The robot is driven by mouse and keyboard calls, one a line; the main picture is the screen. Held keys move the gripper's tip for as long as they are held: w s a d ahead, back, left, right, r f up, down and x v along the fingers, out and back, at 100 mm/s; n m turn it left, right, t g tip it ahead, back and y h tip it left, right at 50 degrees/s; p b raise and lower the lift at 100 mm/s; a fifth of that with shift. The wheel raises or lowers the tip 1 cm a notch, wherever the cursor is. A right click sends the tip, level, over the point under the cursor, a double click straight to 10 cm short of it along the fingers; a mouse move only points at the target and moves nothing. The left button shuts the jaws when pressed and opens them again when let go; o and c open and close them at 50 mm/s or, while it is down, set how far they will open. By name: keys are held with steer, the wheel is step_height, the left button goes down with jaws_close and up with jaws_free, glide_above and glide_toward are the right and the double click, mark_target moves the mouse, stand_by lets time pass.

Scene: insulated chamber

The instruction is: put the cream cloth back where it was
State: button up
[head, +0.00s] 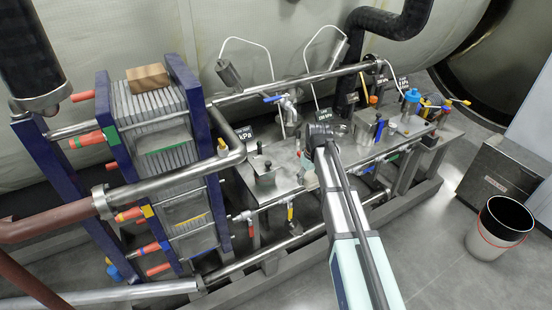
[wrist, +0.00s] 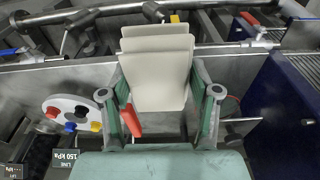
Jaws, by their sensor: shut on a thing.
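The cream cloth (wrist: 157,80) shows in the wrist view as a folded, layered pad, standing up between the fingers. My gripper (wrist: 160,108) is shut on it, with a green-padded finger at each side. In the head view my gripper (head: 322,138) is over the steel bench (head: 285,185), near its middle. I cannot make out the cloth in the head view. The wrist view does not clearly show whether the cloth touches anything beneath or behind it.
A red lever (wrist: 132,122) shows close to the left finger. A white disc with coloured knobs (wrist: 75,112) is left of it. Pipes and valves run behind the bench. A blue-framed plate stack (head: 165,150) stands left; a bin (head: 499,228) stands on the floor at right.

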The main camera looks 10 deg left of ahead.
glide_above(278, 161)
steer(key=shift+s+d+b, duration=0.1)
steer(key=shift+s+b, duration=0.05)
steer(key=shift+b, duration=0.25)
steer(key=shift+a+f+b, duration=0.2)
steer(key=shift+f+b, duration=0.2)
steer(key=shift+f, duration=0.55)
steer(key=shift+f+b, duration=0.95)
steer(key=shift+f, duration=1.6)
steer(key=shift+f, duration=0.15)
steer(key=o, duration=1.1)
steer(key=r+b, duration=0.1)
steer(key=r, duration=0.3)
steer(key=r+b, duration=0.1)
steer(key=r, duration=0.3)
steer(key=s+d+r+b, duration=0.1)
steer(key=r, duration=0.3)
steer(key=shift+r, duration=0.1)
